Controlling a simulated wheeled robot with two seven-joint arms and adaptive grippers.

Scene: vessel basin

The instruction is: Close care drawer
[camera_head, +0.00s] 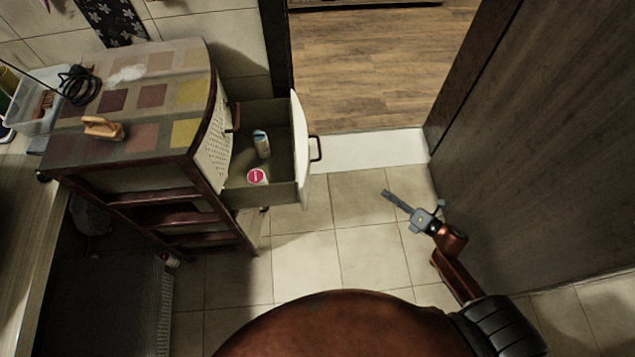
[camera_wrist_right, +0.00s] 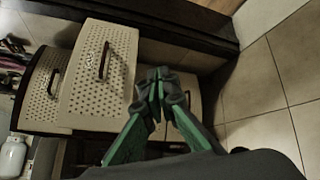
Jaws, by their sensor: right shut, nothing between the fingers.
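The care drawer (camera_head: 277,193) is pulled out from the right side of the cabinet (camera_head: 180,180) in the head view. Its pale front with a dark handle (camera_head: 317,149) faces right. Inside lie a small bottle (camera_head: 262,144) and a round pink-labelled container (camera_head: 257,176). In the right wrist view, a perforated drawer front (camera_wrist_right: 90,90) with a dark handle (camera_wrist_right: 104,60) stands out at the left. My right gripper (camera_head: 386,193) is shut and empty, to the right of the drawer and apart from it; its green fingers (camera_wrist_right: 160,86) meet in the wrist view. My left gripper is out of view.
On the cabinet's patchwork top lie a wooden-looking object (camera_head: 103,128) and a black cable (camera_head: 79,86); a clear bin (camera_head: 38,112) stands at its left. A dark door panel (camera_head: 550,150) rises at the right. The tiled floor (camera_head: 335,240) between is clear.

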